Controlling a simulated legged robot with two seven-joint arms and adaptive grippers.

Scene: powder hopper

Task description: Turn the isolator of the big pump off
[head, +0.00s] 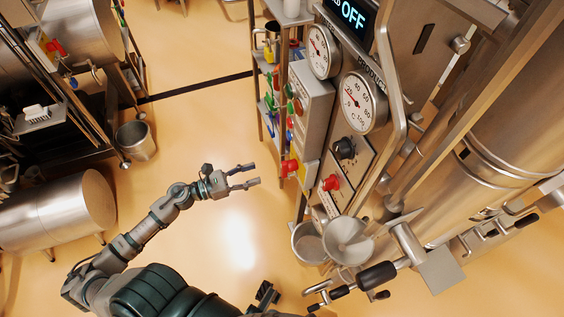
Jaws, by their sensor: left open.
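My left gripper (254,175) is open and empty, its two fingers apart and pointing right, over the floor left of the control panels. A red rotary switch (289,166) sits low on the panel side to its right, apart from the fingers. Another red switch (332,182) is on the hopper's front panel, below a black knob (344,148). A further red handle (55,47) shows at the upper left. I cannot tell which is the big pump's isolator, nor read its position. A dark part of mine (268,293) at the bottom may belong to my right arm; its fingers are unclear.
Two dial gauges (363,102) and a display reading OFF (353,14) are above. A grey box (312,95) bears coloured buttons. Metal funnels (347,240) and a handled bar stand at lower right. A bucket (135,140) and tank (60,212) are left. Floor between is clear.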

